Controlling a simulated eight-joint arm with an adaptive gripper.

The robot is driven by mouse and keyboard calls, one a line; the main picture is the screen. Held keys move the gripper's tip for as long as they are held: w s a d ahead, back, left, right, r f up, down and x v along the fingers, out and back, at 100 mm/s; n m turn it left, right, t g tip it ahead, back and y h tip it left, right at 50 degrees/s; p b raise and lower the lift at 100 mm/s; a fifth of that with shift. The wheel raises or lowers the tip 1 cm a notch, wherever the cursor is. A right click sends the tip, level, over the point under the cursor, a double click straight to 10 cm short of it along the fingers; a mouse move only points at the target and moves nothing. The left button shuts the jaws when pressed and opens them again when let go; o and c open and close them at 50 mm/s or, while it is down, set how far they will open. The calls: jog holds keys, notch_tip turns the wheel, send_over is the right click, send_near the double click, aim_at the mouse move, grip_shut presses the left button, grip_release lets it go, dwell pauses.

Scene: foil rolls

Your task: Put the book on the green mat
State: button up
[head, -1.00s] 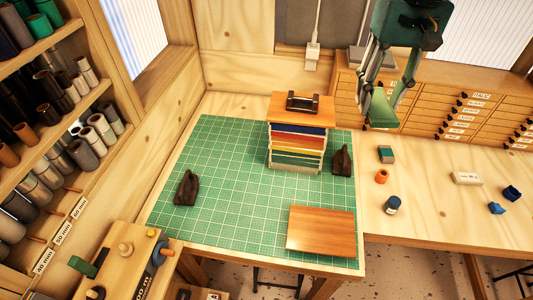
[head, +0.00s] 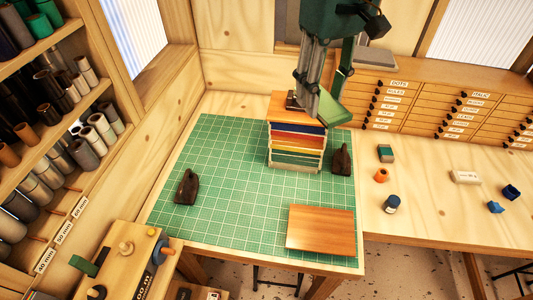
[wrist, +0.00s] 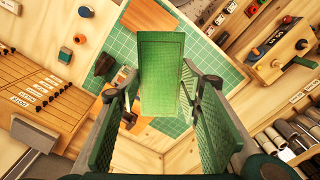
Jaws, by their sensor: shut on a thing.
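A green book (wrist: 162,75) is held between the fingers of my gripper (wrist: 160,120) in the wrist view. In the head view my gripper (head: 325,88) is high, over the back of the table, with the green book (head: 335,105) at its lower end. The book appears above and in front of the right part of the stack's top. The green mat (head: 225,160), with a pale grid, lies flat on the table. My fingers are shut on the book. Part of the book is hidden by my fingers in the head view.
On the mat stand a stack of coloured layers with a wooden top (head: 296,145), two dark weights (head: 187,187) (head: 342,160) and a wooden board (head: 320,230). The mat's middle left is clear. A drawer cabinet (head: 430,105) stands at the back right.

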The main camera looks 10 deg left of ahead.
jog(key=a+f+n+b, duration=0.15)
jog(key=a+f, duration=0.25)
jog(key=a, duration=0.6)
jog(key=a+f+n+b, duration=0.1)
jog(key=a+f+n, duration=0.15)
jog(key=a, duration=0.75)
jog(key=a+f+n+b, duration=0.15)
jog(key=a+f, duration=0.25)
jog(key=a, duration=0.5)
jog(key=w+d+f+m, duration=0.1)
jog(key=w+f+m, duration=0.5)
jog(key=w+f, duration=0.8)
jog(key=w+d+f+m, duration=0.1)
jog(key=w+f+m, duration=0.5)
jog(key=w+f, duration=0.8)
notch_tip(320, 180, down, 5)
jog(key=shift+f+m, duration=0.1)
jog(key=shift+m, duration=0.25)
jog(key=shift+d, duration=0.1)
jog(key=shift+f+p, duration=0.4)
jog(key=shift+f, duration=2.7)
